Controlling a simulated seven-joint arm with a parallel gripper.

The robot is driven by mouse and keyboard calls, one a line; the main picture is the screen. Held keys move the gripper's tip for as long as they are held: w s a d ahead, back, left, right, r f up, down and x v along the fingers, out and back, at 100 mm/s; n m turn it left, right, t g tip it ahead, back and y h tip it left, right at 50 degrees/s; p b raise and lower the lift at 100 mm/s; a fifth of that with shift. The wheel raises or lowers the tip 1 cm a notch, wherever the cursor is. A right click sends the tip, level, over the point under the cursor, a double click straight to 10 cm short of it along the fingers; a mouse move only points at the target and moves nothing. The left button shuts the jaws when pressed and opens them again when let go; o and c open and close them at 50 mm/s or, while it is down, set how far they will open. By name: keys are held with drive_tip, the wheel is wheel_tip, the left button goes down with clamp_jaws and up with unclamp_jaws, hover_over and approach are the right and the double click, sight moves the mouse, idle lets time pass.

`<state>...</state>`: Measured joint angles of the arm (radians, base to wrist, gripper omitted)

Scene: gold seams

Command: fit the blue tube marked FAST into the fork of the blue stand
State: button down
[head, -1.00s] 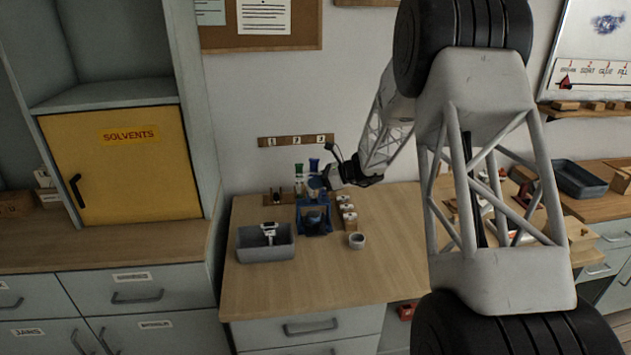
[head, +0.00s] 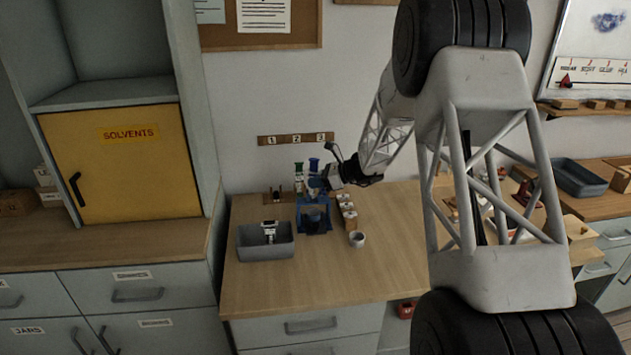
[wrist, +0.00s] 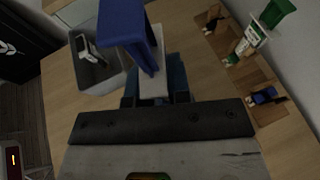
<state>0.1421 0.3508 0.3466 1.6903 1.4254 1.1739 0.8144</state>
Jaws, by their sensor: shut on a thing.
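The blue tube (head: 314,165) has a blue cap and a pale body and stands roughly upright above the blue stand (head: 314,222). My gripper (head: 322,184) is shut on it from the right. In the wrist view, the tube's blue end (wrist: 125,22) rises in front of my gripper (wrist: 155,100), with a white part below. Dark blue parts of the stand (wrist: 178,76) show behind it. I cannot tell whether the tube touches the fork; the fork is largely hidden. The mark on the tube is not readable.
A green-capped tube (wrist: 278,14) stands in the wooden rack (wrist: 222,45) at the back. A grey tray (head: 262,253) with a white-and-dark item lies left of the stand. Small jars (head: 349,217) and a small cup (head: 357,239) stand to the right. The bench front is clear.

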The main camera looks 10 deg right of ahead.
drive_tip(key=c, duration=1)
unclamp_jaws()
drive_tip(key=shift+f, duration=0.2)
drive_tip(key=shift+d+r, duration=0.1)
drive_tip(key=shift+d, duration=0.15)
drive_tip(key=shift+v, duration=2.2)
drive_tip(key=shift+s+d, duration=0.1)
drive_tip(key=shift+d, duration=0.05)
drive_tip(key=v, duration=0.7)
drive_tip(key=shift+d, duration=0.3)
drive_tip(key=shift+s+r, duration=0.1)
drive_tip(key=shift+r, duration=0.05)
